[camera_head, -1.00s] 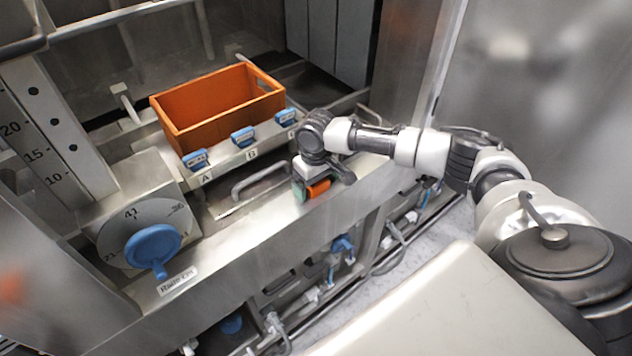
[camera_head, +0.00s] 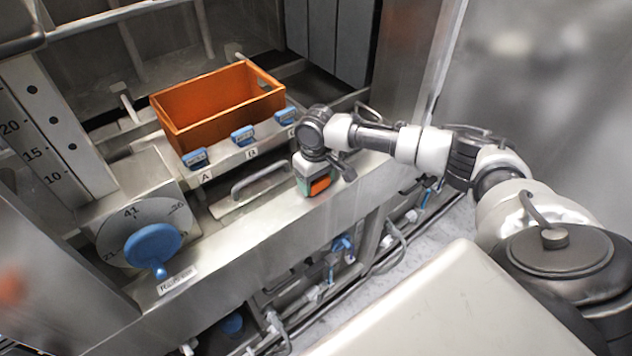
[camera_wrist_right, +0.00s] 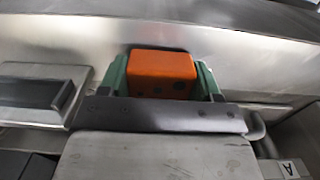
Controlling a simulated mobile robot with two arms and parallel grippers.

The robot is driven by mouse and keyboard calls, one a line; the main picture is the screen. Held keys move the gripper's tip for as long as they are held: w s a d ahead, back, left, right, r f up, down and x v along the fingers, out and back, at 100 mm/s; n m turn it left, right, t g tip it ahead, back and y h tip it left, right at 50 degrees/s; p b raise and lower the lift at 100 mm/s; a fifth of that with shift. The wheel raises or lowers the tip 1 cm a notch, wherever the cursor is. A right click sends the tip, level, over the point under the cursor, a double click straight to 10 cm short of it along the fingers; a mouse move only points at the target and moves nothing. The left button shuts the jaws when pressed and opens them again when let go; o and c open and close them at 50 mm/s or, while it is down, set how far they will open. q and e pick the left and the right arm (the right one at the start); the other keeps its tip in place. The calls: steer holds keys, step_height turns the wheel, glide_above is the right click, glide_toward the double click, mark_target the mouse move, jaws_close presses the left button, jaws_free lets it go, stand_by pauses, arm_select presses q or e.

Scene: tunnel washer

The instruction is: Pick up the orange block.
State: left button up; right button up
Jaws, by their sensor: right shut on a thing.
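The orange block (camera_head: 320,186) is at my right gripper (camera_head: 316,188), over the steel ledge in front of the orange crate. In the right wrist view the orange block (camera_wrist_right: 161,74) sits between the two green fingers of the right gripper (camera_wrist_right: 162,78), which are shut on its sides. In the head view the fingers and part of the wrist hide some of the block. I cannot tell whether the block still touches the ledge. My left gripper is not in view.
An orange crate (camera_head: 217,127) stands behind the ledge (camera_head: 238,236), with blue-handled clips (camera_head: 242,136) along its front. A metal handle (camera_head: 260,180) lies left of the gripper. A blue dial knob (camera_head: 152,246) is at the left. Pipes run below the ledge.

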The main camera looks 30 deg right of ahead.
steer(key=r, duration=0.2)
steer(key=r+b, duration=0.1)
steer(key=shift+s+d+r, duration=0.35)
steer(key=shift+d, duration=0.05)
steer(key=s+d+r+b, duration=0.2)
steer(key=s+d+r, duration=0.4)
steer(key=s, duration=0.2)
steer(key=shift+s+d+r, duration=0.15)
steer(key=shift+d+r, duration=0.15)
steer(key=shift+d, duration=0.05)
